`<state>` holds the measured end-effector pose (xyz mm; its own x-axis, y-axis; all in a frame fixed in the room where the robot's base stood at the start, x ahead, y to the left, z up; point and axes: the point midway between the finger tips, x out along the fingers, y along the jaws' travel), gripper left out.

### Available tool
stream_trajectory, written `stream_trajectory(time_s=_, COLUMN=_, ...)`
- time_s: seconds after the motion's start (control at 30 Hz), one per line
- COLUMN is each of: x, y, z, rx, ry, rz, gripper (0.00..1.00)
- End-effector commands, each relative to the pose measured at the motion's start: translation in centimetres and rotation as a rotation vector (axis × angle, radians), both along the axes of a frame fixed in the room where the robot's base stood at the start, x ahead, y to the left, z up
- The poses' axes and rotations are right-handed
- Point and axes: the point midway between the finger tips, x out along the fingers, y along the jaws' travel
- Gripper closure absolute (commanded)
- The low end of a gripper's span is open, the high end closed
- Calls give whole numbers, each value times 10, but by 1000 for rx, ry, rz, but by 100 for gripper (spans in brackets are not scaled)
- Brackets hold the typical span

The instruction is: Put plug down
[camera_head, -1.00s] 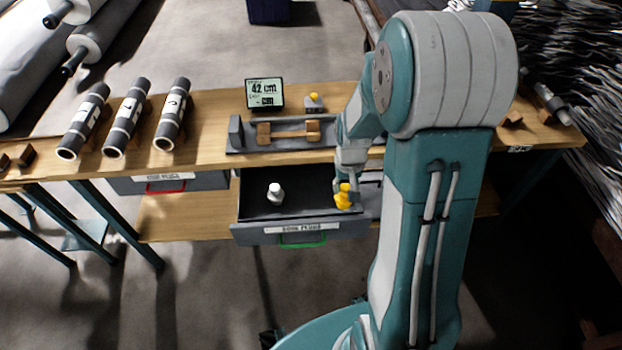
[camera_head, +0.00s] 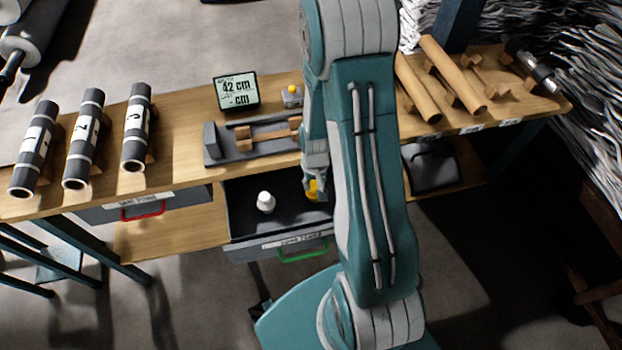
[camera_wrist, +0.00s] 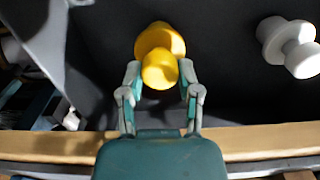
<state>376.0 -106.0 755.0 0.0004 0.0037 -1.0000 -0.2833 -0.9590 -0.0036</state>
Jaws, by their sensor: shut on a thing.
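The yellow plug (camera_wrist: 160,52) is between the two fingers of my gripper (camera_wrist: 160,80), which is shut on it in the wrist view. In the head view the yellow plug (camera_head: 313,190) is partly hidden by my gripper (camera_head: 318,185), over the right part of the open drawer (camera_head: 238,208). I cannot tell whether the plug touches the drawer floor. A white plug (camera_head: 266,202) stands in the same drawer, to the left. It also shows at the right of the wrist view (camera_wrist: 290,45).
The drawer has a green handle (camera_head: 303,250). A closed drawer with a red handle (camera_head: 142,207) is to the left. On the wooden table (camera_head: 185,140) stand several numbered grey rolls, a measuring rig and a display (camera_head: 236,92). Brown tubes (camera_head: 452,75) lie at the right.

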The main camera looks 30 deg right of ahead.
Motion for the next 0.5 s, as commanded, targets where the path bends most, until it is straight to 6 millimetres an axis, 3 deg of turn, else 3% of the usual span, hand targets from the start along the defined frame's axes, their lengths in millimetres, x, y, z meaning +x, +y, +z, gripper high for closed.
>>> stream_trajectory(time_s=0.27, x=-1, y=0, z=-7, rx=0, ry=-1, rz=0, gripper=92)
stream_trajectory(time_s=0.3, x=-1, y=0, z=-7, rx=0, ry=0, rz=0, gripper=43)
stream_trajectory(time_s=0.33, x=-1, y=0, z=-7, rx=0, ry=0, rz=0, gripper=29)
stream_trajectory(time_s=0.37, x=-1, y=0, z=-7, rx=0, ry=0, rz=0, gripper=21)
stream_trajectory(time_s=0.5, x=-1, y=0, z=-7, rx=0, ry=0, rz=0, gripper=21)
